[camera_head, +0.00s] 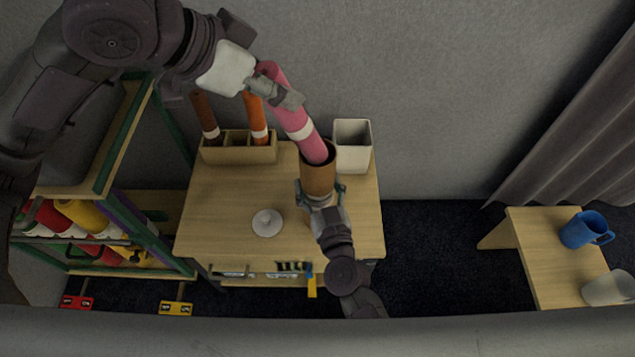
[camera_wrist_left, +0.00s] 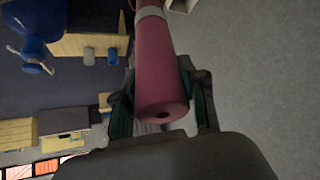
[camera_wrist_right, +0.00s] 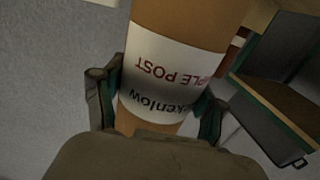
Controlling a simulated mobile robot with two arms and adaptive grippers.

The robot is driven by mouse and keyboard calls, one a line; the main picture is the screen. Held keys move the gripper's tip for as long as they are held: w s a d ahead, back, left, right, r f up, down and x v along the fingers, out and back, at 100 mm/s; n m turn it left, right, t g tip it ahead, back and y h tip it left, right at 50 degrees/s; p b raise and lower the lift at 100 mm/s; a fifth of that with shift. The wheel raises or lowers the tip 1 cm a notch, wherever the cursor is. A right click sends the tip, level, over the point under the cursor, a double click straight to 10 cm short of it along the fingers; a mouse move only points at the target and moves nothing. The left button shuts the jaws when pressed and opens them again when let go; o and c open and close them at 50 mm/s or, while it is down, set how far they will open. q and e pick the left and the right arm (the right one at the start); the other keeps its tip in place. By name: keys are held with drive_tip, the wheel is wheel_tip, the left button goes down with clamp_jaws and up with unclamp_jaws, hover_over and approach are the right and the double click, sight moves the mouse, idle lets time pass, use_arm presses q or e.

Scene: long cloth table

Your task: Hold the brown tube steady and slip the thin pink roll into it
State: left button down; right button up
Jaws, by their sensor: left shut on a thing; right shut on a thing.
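The thin pink roll (camera_head: 277,77) slants down to the right, with a white band near its middle. My left gripper (camera_head: 288,98) is shut around its upper part. The left wrist view shows the roll (camera_wrist_left: 165,70) between the fingers, its near end with a small hole. The brown tube (camera_head: 318,178) stands about upright above the table, open end up. My right gripper (camera_head: 319,195) is shut around it. The right wrist view shows the tube's white label (camera_wrist_right: 170,70) between the fingers. The roll's lower end overlaps the tube's mouth; I cannot tell how deep it is.
A wooden table (camera_head: 215,210) bears a divided holder (camera_head: 238,154) with a dark brown and an orange roll, a white bin (camera_head: 353,148) and a white round object (camera_head: 267,222). A shelf (camera_head: 100,160) stands left. A bench (camera_head: 545,250) with a blue mug (camera_head: 583,230) stands right.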

use_arm(q)
drive_tip(key=shift+f, duration=0.95)
drive_tip(key=c, duration=0.6)
unclamp_jaws()
drive_tip(key=shift+o, duration=0.2)
drive_tip(key=shift+r, duration=0.1)
drive_tip(key=v, duration=1.2)
use_arm(e)
drive_tip(key=o, duration=1.3)
